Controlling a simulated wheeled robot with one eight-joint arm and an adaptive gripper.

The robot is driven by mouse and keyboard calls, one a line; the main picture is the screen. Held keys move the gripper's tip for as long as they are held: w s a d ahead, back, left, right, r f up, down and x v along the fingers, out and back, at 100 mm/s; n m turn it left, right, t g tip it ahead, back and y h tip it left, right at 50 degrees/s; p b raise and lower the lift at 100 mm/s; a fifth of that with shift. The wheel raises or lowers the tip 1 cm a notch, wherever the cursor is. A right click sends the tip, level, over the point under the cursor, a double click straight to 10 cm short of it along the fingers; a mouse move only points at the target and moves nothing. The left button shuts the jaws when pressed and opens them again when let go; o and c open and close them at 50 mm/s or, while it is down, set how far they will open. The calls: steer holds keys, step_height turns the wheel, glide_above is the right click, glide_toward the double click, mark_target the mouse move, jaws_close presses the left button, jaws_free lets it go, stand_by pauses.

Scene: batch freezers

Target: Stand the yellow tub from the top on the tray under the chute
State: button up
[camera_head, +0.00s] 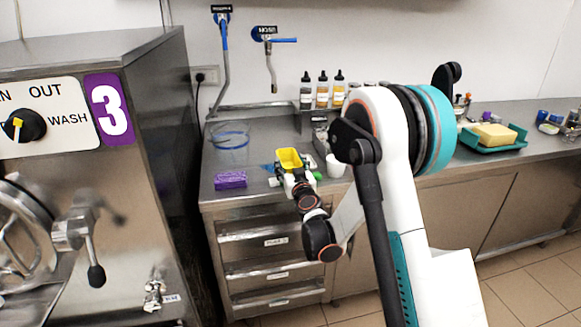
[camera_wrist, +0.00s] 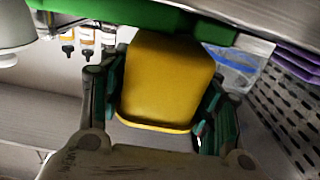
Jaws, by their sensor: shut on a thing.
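The yellow tub (camera_head: 289,159) is at my gripper (camera_head: 291,169), over the steel counter in the head view. In the wrist view, the tub (camera_wrist: 166,80) fills the space between the two fingers, and my gripper (camera_wrist: 160,95) is shut on it from both sides. The freezer marked 3 (camera_head: 160,170) stands at the left of the head view, with a round front and a lever. I cannot make out a tray under a chute in either view.
A purple block (camera_head: 230,180) and a clear bowl (camera_head: 229,140) are left of the tub on the counter (camera_head: 212,188). A white cup (camera_head: 337,165) is close on the right. Bottles (camera_head: 322,92) stand behind. A green tray (camera_head: 470,142) lies farther right.

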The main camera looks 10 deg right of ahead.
steer(key=shift+f, duration=0.15)
steer(key=o, duration=1.1)
steer(key=shift+c, duration=0.2)
